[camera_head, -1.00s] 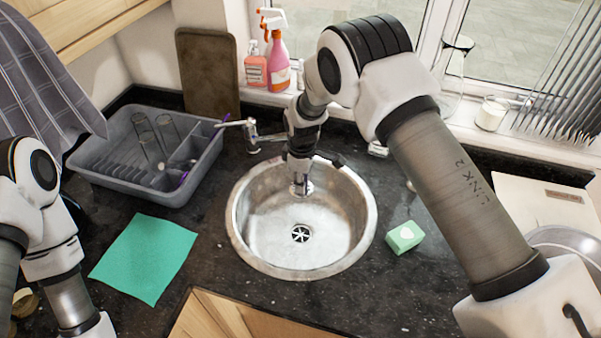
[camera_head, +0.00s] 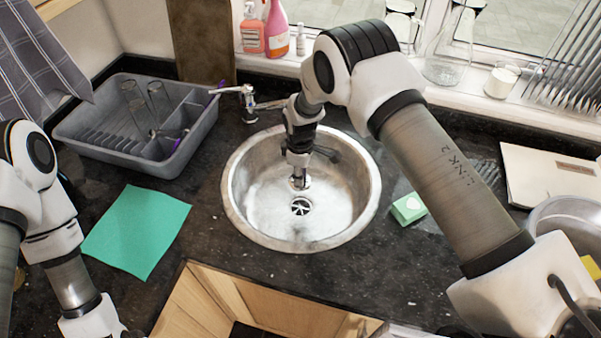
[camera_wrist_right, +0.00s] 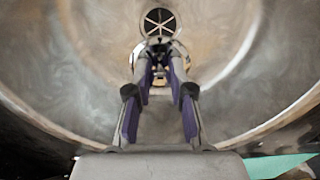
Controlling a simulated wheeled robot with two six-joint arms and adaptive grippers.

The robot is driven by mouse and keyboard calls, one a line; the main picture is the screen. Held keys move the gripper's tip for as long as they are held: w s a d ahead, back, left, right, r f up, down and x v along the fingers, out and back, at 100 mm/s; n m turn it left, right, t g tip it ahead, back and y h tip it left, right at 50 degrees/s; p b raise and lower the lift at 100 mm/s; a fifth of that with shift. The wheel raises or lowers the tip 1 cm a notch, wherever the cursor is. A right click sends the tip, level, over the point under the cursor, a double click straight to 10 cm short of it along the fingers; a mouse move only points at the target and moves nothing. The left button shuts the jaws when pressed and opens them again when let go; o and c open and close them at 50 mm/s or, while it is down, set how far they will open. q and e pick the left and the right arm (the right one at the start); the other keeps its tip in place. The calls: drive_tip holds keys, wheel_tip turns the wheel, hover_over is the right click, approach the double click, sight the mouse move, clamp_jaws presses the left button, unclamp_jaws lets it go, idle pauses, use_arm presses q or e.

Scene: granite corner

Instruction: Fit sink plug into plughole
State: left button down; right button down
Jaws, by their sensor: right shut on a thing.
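My right gripper (camera_head: 299,178) reaches down into the round steel sink (camera_head: 335,215). In the right wrist view, its fingers (camera_wrist_right: 160,72) are shut on the sink plug (camera_wrist_right: 178,50), a small metallic piece mostly hidden between the fingertips. The plug's pale edge shows under the gripper in the head view (camera_head: 301,187). The plughole (camera_head: 300,207), dark with a cross-shaped grate, is open in the sink floor, just in front of the plug. It also shows beyond the fingertips in the wrist view (camera_wrist_right: 158,20). My left gripper is out of view; only its arm shows.
A tap (camera_head: 249,101) stands behind the sink at the left. A grey dish rack (camera_head: 100,145) with glasses and a green cloth (camera_head: 137,231) lie to the left. A green sponge (camera_head: 408,208) lies close to the sink's right rim. Bottles stand on the sill.

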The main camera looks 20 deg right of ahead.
drive_tip(key=c, duration=1.4)
unclamp_jaws()
drive_tip(key=shift+s+r, duration=0.1)
drive_tip(key=o, duration=0.4)
drive_tip(key=shift+o, duration=0.2)
wheel_tip(320, 180, up, 7)
drive_tip(key=p, duration=0.4)
drive_tip(key=shift+r+p, duration=0.1)
drive_tip(key=shift+p, duration=0.3)
